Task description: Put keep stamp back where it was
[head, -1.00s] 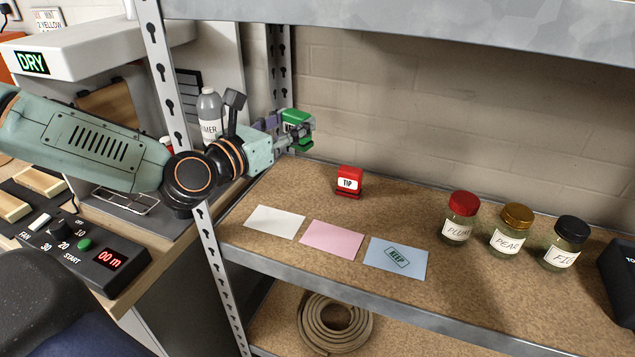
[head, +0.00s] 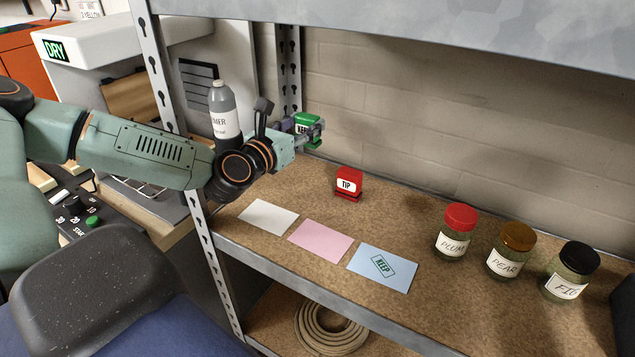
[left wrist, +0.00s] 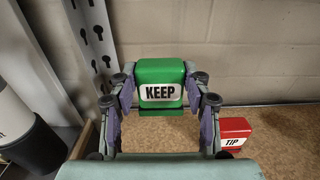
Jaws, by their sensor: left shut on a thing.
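The green KEEP stamp (head: 304,124) is held in my left gripper (head: 312,133), above the back left part of the shelf board. In the left wrist view the KEEP stamp (left wrist: 160,86) sits between the two fingers of my left gripper (left wrist: 162,98), its white label facing the camera. The red TIP stamp (head: 348,184) stands on the board to the right of and below the gripper; it also shows in the left wrist view (left wrist: 234,134). A blue card (head: 383,267) bears a green KEEP print. My right gripper is out of view.
A white card (head: 268,217) and a pink card (head: 321,241) lie left of the blue card. Jars labelled PLUM (head: 455,233), PEAR (head: 511,251) and FIG (head: 571,272) stand at right. A shelf post (head: 160,75) and grey bottle (head: 223,115) are near my left arm.

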